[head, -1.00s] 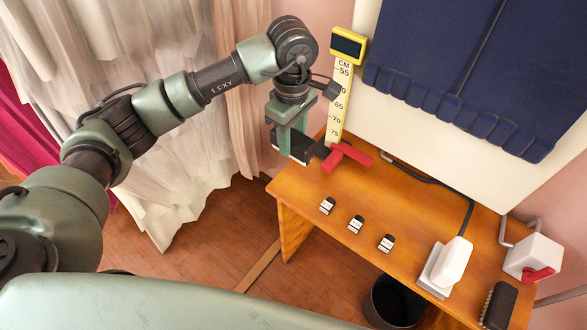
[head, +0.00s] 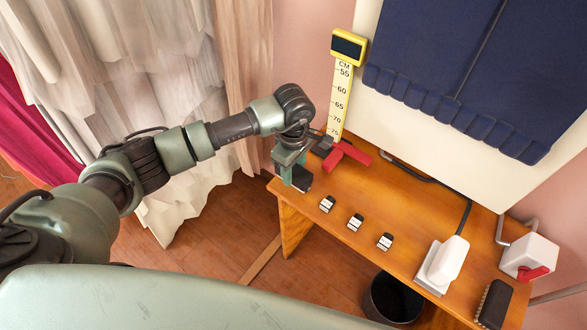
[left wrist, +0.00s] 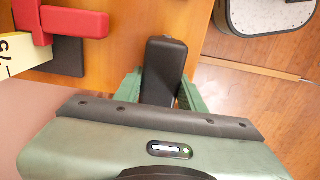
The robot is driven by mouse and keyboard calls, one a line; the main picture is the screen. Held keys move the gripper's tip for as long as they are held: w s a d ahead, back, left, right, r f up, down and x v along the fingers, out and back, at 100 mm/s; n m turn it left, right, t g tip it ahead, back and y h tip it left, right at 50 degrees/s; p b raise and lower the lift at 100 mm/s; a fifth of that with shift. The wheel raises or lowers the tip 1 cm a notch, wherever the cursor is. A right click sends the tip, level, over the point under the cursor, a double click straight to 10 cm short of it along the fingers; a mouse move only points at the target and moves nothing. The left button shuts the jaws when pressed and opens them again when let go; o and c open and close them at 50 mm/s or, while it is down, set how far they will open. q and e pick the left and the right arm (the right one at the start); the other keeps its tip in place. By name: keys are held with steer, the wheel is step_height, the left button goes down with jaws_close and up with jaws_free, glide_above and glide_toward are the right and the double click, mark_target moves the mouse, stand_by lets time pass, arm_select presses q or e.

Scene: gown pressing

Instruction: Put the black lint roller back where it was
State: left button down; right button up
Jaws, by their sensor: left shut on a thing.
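My right gripper is not in view.
A yellow measuring ruler (head: 342,95) on a red foot (head: 346,155) stands close right of the gripper. Several small black-and-white blocks, a white iron (head: 449,260), a white box (head: 530,256) and a dark brush (head: 494,304) are on the table. A bin (head: 390,300) stands below.

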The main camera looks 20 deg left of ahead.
mark_target(294, 169)
arm_select(q)
steer(key=c, duration=0.9)
jaws_free()
steer(key=shift+o, duration=0.2)
step_height(294, 169, up, 12)
steer(key=b, duration=0.2)
